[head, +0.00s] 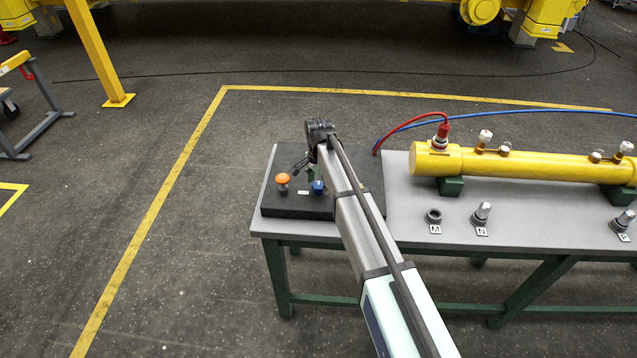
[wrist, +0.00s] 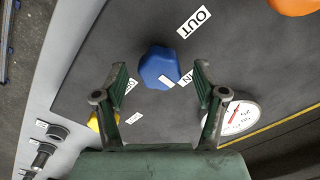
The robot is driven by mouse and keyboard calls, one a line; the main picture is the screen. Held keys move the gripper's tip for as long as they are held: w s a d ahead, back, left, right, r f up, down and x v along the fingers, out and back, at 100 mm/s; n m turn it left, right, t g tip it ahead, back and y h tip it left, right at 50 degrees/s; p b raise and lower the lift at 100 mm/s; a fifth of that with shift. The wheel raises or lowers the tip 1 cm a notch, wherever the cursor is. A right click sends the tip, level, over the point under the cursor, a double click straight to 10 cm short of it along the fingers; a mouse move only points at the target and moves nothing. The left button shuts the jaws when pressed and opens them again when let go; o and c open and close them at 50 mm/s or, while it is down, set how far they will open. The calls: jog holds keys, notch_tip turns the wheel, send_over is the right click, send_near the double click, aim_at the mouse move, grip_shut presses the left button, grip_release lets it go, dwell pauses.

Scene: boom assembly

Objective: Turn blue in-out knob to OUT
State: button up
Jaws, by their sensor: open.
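The blue knob (wrist: 160,66) stands on the dark panel (wrist: 110,35) in the wrist view. A white mark sits on the knob's lower edge, on the side nearer the IN label (wrist: 187,79). The OUT label (wrist: 194,22) lies above and right of the knob. My gripper (wrist: 160,70) is open, with its green fingers apart to the left and right of the knob; contact does not show.
An orange knob (head: 282,179) is left of the blue one in the head view. A yellow knob (wrist: 97,122) and a round gauge (wrist: 238,116) flank my fingers in the wrist view. A yellow cylinder (head: 530,164) with hoses lies on the grey table (head: 400,225) to the right.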

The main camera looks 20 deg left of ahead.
jog(key=c, duration=1.2)
jog(key=shift+o, duration=0.3)
jog(key=shift+n, duration=0.3)
jog(key=n+b, duration=0.2)
jog(key=n, duration=0.1)
jog(key=shift+f, duration=0.1)
jog(key=n+b, duration=0.1)
jog(key=n, duration=0.4)
jog(key=n+b, duration=0.1)
jog(key=n, duration=0.3)
jog(key=n+b, duration=0.1)
jog(key=n, duration=0.4)
jog(key=shift+n, duration=0.3)
